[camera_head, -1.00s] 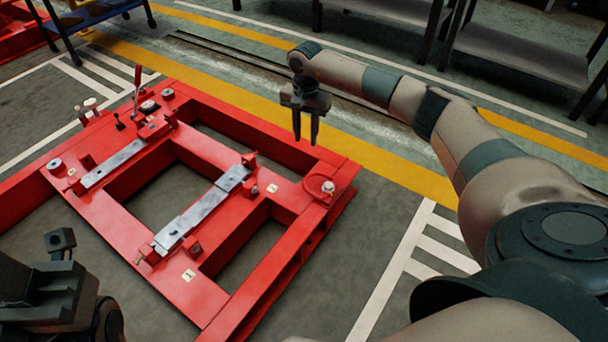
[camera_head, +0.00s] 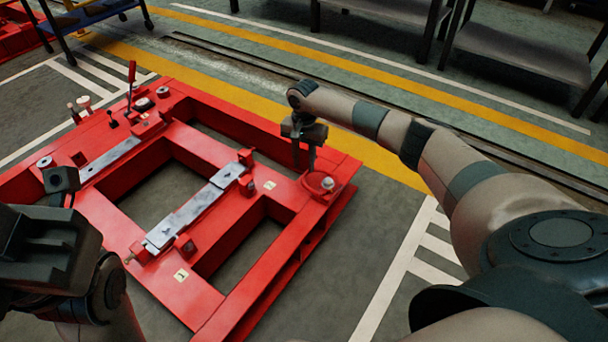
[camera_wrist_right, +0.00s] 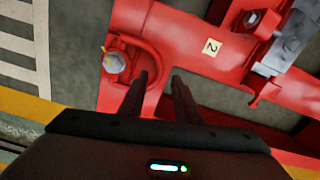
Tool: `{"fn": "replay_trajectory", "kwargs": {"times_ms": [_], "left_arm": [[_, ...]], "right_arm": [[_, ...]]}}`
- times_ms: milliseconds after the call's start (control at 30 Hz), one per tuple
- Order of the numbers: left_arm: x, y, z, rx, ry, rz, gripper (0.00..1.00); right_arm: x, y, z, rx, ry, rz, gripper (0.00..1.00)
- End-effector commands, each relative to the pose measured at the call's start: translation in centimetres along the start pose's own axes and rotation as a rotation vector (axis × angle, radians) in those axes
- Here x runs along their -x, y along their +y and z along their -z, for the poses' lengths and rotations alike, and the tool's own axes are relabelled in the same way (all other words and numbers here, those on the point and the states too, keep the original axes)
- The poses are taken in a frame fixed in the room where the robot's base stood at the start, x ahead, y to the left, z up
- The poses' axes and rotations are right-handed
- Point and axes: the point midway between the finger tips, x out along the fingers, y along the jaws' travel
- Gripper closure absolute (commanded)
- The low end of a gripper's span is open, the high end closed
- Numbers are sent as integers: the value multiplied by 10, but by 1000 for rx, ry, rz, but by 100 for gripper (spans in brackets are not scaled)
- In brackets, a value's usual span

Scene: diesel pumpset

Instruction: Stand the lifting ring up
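The red lifting ring (camera_head: 318,184) lies flat on the corner of the red frame (camera_head: 232,312), around a silver bolt head (camera_head: 327,183). In the right wrist view the ring (camera_wrist_right: 159,62) curves around the bolt (camera_wrist_right: 115,63). My right gripper (camera_head: 304,160) points down just beside the ring. In the wrist view its two fingers (camera_wrist_right: 160,78) are apart, and the ring's far curve shows between them; contact cannot be told. My left gripper (camera_head: 45,250) is partly in view at the lower left, and its fingers cannot be made out.
The frame has open bays, grey metal plates (camera_head: 190,217) and a red upright lever (camera_head: 131,72). A label plate (camera_wrist_right: 211,47) sits near the ring. Dark benches (camera_head: 520,50) stand at the back right, and a blue cart (camera_head: 85,15) at the back left. Floor right of the frame is clear.

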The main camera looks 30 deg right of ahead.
Motion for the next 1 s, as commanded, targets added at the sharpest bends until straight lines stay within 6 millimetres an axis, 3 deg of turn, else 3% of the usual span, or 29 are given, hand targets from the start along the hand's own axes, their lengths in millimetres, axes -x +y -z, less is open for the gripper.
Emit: {"fn": "replay_trajectory", "kwargs": {"times_ms": [100, 300, 700, 833, 1000], "left_arm": [[2, 4, 5, 14, 28, -5, 65], [0, 7, 10, 29, 58, -7, 65], [-2, 8, 11, 33, 67, -9, 65], [-2, 8, 11, 33, 67, -9, 65], [-2, 8, 11, 33, 67, -9, 65]], "right_arm": [[-22, 0, 0, -1, 0, 0, 70], [-37, 0, 0, -1, -1, 0, 70], [-40, 0, 0, 0, 0, 0, 70], [-40, 0, 0, 0, 0, 0, 100], [-40, 0, 0, -1, 1, 1, 100]]}}
